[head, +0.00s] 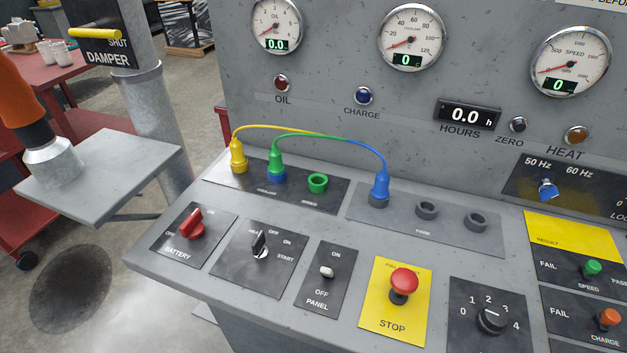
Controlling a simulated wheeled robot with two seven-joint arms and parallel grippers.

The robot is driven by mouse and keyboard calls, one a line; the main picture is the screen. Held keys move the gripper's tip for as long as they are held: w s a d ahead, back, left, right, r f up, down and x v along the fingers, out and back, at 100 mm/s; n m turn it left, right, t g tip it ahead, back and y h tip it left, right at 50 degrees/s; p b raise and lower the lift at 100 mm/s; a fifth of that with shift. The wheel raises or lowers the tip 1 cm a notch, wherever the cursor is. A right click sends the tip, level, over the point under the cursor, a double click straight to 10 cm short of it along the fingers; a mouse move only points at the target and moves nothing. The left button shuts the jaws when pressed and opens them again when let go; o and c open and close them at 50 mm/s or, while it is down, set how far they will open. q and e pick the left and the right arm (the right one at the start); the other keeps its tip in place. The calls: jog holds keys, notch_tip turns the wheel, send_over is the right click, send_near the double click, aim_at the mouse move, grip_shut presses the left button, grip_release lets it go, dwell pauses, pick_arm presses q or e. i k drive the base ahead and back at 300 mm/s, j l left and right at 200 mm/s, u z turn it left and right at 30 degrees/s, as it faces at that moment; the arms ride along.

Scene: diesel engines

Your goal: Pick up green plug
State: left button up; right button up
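The green plug (275,158) stands upright in the blue socket (277,177) on the dark plate at the left of the sloping console. A cable rises from its top and arcs right. The yellow plug (238,153) stands to its left in a yellow socket. The blue plug (380,184) stands in a grey socket on the grey plate to the right. The green socket (318,183), right of the green plug, is empty. The cables run close together between the plugs. Neither of my grippers is in view.
In front are the red battery switch (191,224), a key switch (259,243), a panel toggle (327,271) and the red stop button (404,281). The gauge panel (330,60) rises behind.

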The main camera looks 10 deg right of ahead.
aim_at(276, 167)
jog(key=i+j+z, duration=0.2)
jog(key=j+z, duration=0.15)
jog(key=j, duration=0.7)
jog(key=i+j+z, duration=0.1)
jog(key=j+z, duration=0.3)
jog(key=j, duration=0.65)
jog(key=k+j+z, duration=0.1)
jog(key=j+z, duration=0.25)
jog(key=j, duration=0.7)
